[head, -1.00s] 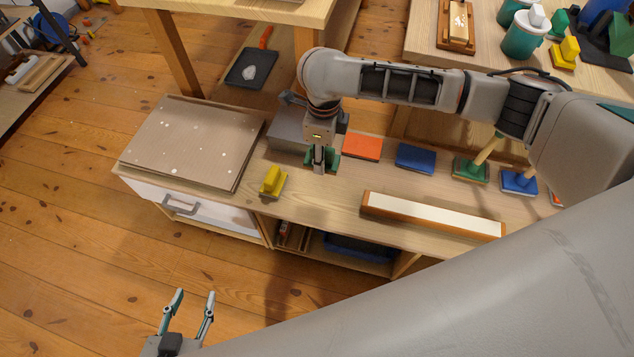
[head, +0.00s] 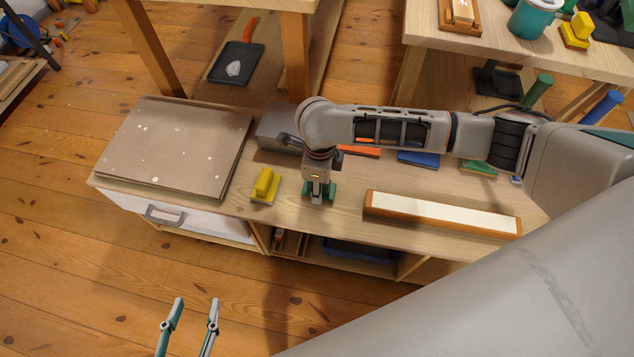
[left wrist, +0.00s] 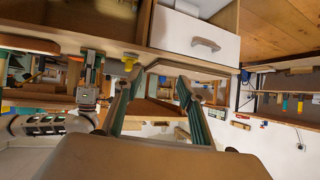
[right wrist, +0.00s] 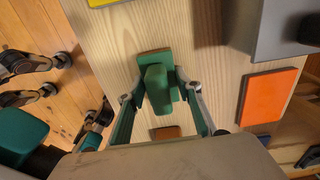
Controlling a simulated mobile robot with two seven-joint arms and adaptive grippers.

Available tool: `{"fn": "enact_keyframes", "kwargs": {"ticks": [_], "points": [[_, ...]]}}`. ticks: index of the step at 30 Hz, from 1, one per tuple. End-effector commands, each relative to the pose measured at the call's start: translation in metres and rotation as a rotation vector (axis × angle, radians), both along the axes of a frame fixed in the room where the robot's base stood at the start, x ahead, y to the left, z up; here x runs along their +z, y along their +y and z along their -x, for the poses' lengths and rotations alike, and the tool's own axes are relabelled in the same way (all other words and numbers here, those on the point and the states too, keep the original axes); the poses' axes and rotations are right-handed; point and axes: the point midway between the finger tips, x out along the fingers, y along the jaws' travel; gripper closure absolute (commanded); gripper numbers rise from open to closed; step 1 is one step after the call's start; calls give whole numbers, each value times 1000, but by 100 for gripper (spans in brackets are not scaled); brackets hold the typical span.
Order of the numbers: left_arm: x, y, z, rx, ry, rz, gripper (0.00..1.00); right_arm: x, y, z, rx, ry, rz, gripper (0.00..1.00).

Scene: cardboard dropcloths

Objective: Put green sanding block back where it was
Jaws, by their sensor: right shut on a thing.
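The green sanding block (head: 331,190) is in my right gripper (head: 318,194), over the low bench top (head: 340,215) to the right of the yellow sanding block (head: 264,186). In the right wrist view the green block (right wrist: 157,88) has a raised grip on a flat base, and the fingers of my right gripper (right wrist: 160,92) are on either side of it. I cannot tell whether its base touches the wood. My left gripper (head: 190,325) is open and empty above the floor, in front of the bench; it also shows open in the left wrist view (left wrist: 157,85).
A speckled board (head: 175,150) lies left on the bench. A grey box (head: 277,128) stands behind my right gripper. A long white-topped block (head: 440,213) lies to the right. An orange sheet (right wrist: 268,95) and blue sheet (head: 418,159) lie farther back. Bare wood surrounds the green block.

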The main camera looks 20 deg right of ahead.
Motion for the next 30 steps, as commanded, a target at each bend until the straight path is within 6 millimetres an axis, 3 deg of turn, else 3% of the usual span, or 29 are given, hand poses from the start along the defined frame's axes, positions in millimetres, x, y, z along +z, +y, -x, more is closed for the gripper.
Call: {"fn": "enact_keyframes", "kwargs": {"ticks": [10, 11, 12, 13, 24, 30], "points": [[1, 0, -2, 6, -3, 2, 60, -1, 0, -1, -1, -3, 1, 93], [1, 0, -2, 6, -3, 2, 60, -2, 0, -1, -1, -3, 1, 63], [0, 0, -2, 7, -2, 1, 60, -1, 0, -1, -1, -3, 1, 53], [0, 1, -2, 7, 0, 0, 60, -1, 0, -1, -1, -3, 1, 49], [-2, 3, 3, 8, 10, -3, 60, 2, 0, -2, 0, -4, 1, 49], [12, 7, -5, 7, -17, -19, 60, 33, -1, -6, 0, -16, 1, 49]]}}
